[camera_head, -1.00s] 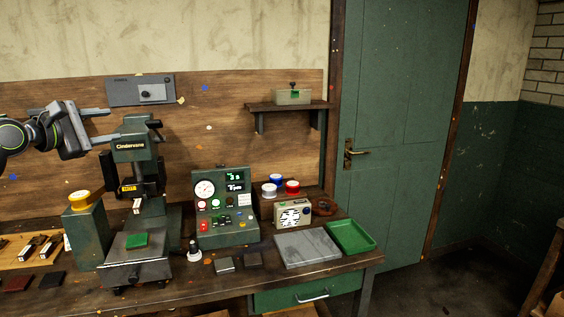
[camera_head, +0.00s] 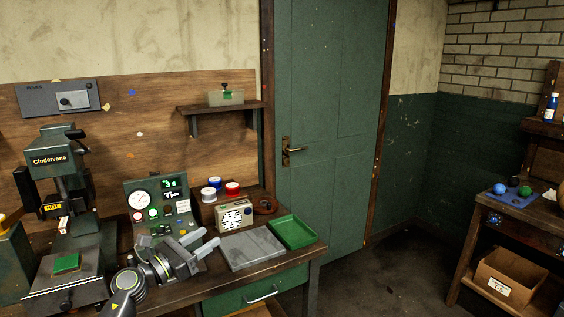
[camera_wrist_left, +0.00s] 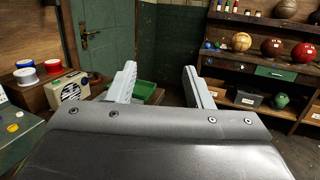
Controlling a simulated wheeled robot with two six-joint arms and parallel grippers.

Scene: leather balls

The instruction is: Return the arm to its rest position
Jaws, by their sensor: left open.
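My left gripper (camera_head: 199,242) is low over the workbench, in front of the control box and to the left of the grey slab. Its two pale fingers are apart with nothing between them. In the left wrist view the open fingers (camera_wrist_left: 163,88) point toward the green door and the far shelves. My left arm comes in from the bottom of the head view. My right gripper does not show in either view.
The bench holds a Cindervane press (camera_head: 62,180), a control box (camera_head: 160,205), a radio (camera_head: 234,214), a grey slab (camera_head: 252,250) and a green tray (camera_head: 294,232). A second table (camera_head: 490,215) with small balls stands at right. Floor between them is clear.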

